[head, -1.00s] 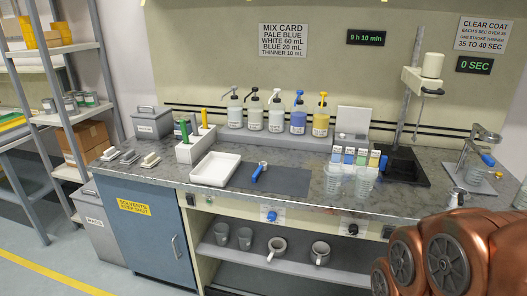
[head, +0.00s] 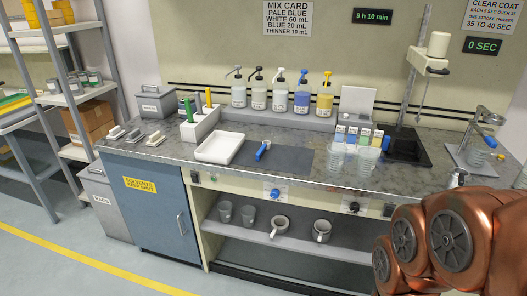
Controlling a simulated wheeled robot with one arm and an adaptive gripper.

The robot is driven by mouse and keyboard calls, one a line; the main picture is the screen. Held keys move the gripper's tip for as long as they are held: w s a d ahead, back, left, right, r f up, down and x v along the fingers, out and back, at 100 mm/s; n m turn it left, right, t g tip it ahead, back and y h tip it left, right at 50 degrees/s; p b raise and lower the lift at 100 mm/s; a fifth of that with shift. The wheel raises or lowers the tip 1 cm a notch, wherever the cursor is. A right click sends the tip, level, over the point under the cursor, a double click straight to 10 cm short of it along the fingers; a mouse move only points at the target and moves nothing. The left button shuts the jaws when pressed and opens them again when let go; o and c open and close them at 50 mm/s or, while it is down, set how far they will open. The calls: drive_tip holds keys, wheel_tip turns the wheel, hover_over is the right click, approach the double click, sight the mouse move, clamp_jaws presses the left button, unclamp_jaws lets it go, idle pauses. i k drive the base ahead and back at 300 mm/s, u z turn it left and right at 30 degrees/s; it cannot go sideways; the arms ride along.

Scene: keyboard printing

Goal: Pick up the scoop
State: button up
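A small blue-handled tool with a pale end, which looks like the scoop (head: 263,150), lies on the dark grey mat (head: 298,160) on the worktop. It is just right of an empty-looking white tray (head: 219,147). Nothing covers it, but its exact shape is too small to tell. My gripper is out of view; only copper-coloured links of my arm show at the lower right, well apart from the scoop.
Pump bottles (head: 280,92) stand in a row behind the mat. Clear cups (head: 367,158) and small labelled boxes (head: 351,135) stand to its right. A white holder with colored-handled tools (head: 200,124) is at left. Open floor (head: 70,265) lies in front of the blue cabinet (head: 153,213).

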sight(263, 150)
drive_tip(key=z, duration=0.05)
drive_tip(key=k, duration=0.45)
drive_tip(key=u, duration=1.05)
drive_tip(key=i, duration=0.95)
drive_tip(key=u, duration=0.65)
drive_tip(key=i, duration=1.2)
drive_tip(key=z, duration=1)
drive_tip(key=i, duration=0.7)
drive_tip(key=z, duration=0.5)
